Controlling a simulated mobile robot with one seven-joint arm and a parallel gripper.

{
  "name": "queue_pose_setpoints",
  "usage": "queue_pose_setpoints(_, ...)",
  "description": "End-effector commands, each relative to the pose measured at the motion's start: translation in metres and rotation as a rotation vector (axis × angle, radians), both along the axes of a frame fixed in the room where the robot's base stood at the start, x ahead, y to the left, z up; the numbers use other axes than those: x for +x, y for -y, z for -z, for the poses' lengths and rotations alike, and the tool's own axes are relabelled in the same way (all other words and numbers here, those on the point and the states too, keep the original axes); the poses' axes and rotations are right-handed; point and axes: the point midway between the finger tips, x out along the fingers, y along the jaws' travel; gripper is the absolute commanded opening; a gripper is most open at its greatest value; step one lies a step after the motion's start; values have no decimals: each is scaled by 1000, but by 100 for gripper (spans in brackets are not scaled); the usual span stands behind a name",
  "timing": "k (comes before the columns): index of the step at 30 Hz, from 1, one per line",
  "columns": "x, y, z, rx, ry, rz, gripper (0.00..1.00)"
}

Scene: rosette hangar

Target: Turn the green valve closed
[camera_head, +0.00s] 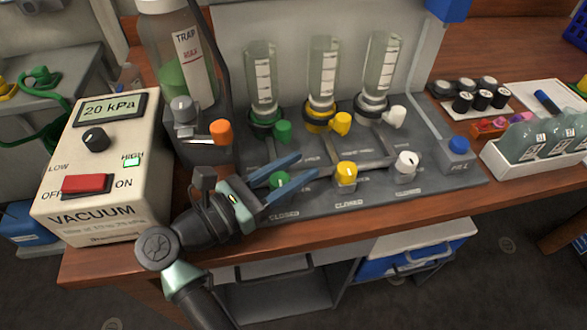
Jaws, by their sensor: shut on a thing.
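The green valve (279,181) is the lower green knob at the left of the dark manifold's front row, above a "CLOSED" label. My gripper (307,163) reaches in from the lower left. Its two blue fingers lie on either side of this knob and are shut on it. The fingers hide part of the knob, so its exact angle is hard to tell. A second green knob (283,130) sits higher up, beside the base of the left clear cylinder (261,75), apart from my fingers.
To the right are yellow knobs (346,172) and white knobs (407,162), with more clear cylinders behind. An orange knob (221,132) is near the trap bottle (172,60). The vacuum box (100,165), reading 20 kPa, stands at the left. The wooden bench edge (390,225) runs in front.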

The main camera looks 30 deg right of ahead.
Motion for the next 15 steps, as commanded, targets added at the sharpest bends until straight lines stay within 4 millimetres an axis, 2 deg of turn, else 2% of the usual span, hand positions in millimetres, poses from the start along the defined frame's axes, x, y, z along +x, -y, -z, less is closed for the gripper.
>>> queue_pose_setpoints(10,-1,1,1,0,-3,4,0)
queue_pose_setpoints(11,-1,1,1,0,-3,4,46)
queue_pose_setpoints(15,-1,1,1,1,-2,4,71)
